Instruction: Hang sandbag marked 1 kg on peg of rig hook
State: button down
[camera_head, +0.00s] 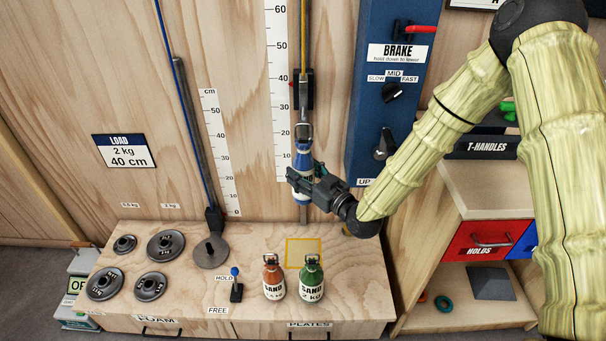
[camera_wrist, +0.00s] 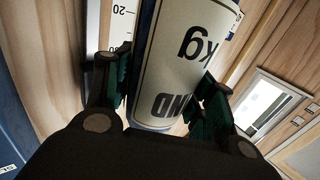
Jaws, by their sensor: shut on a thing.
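A blue sandbag (camera_head: 303,155) with a white label hangs upright in front of the back board, on the line of the vertical rail. My gripper (camera_head: 303,183) is shut around its body from the right. In the wrist view the sandbag's label (camera_wrist: 185,60) fills the middle between the finger pads and shows "kg" and part of "SAND" upside down; its number is out of view. The rig hook (camera_head: 303,130) is a small dark fitting on the yellow cord, right at the sandbag's top loop. Whether the loop is on the peg is too small to tell.
An orange sandbag (camera_head: 273,277) and a green 2 kg sandbag (camera_head: 311,278) stand on the wooden bench, in front of an empty yellow square (camera_head: 303,252). Several dark plates (camera_head: 166,245) lie at left. A blue brake panel (camera_head: 389,100) rises close to the right of the rail.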

jog(key=w+f+b, duration=0.1)
jog(key=w+b, duration=0.1)
jog(key=w, duration=0.8)
jog(key=shift+f, duration=0.15)
dwell(1.6)
dwell(0.8)
jog(key=shift+c, duration=2.2)
grip_release()
jog(key=shift+f, duration=0.1)
